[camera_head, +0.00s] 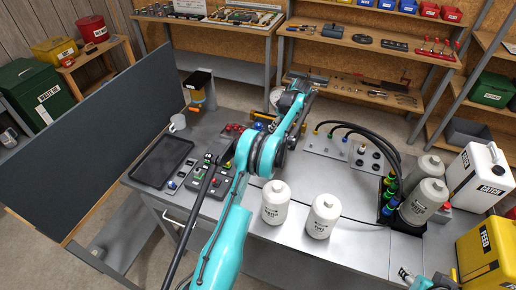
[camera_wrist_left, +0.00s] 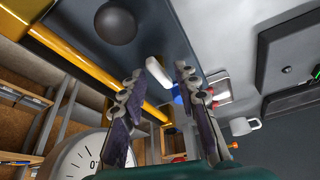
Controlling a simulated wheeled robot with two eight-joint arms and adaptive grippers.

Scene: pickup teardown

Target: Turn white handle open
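The white handle (camera_wrist_left: 158,72) shows in the left wrist view as a short, rounded white bar, tilted, with a blue part (camera_wrist_left: 177,98) beside its lower end. My left gripper (camera_wrist_left: 158,76) is open, with one fingertip on each side of the handle in the picture. Gaps show on both sides; I cannot tell how far beyond the fingertips the handle lies. In the head view my left gripper (camera_head: 298,88) is over the back of the grey bench, and I cannot make out the handle there. A small part of my right arm shows at the bottom right; its fingers are unclear.
A round white gauge (camera_wrist_left: 80,158), a yellow pipe (camera_wrist_left: 75,55) and a dark ball (camera_wrist_left: 116,23) are near my left gripper. A mug (camera_head: 178,123) and black tray (camera_head: 161,161) are left on the bench. Two white bottles (camera_head: 276,203) stand in front; black hoses (camera_head: 375,132) arch at right.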

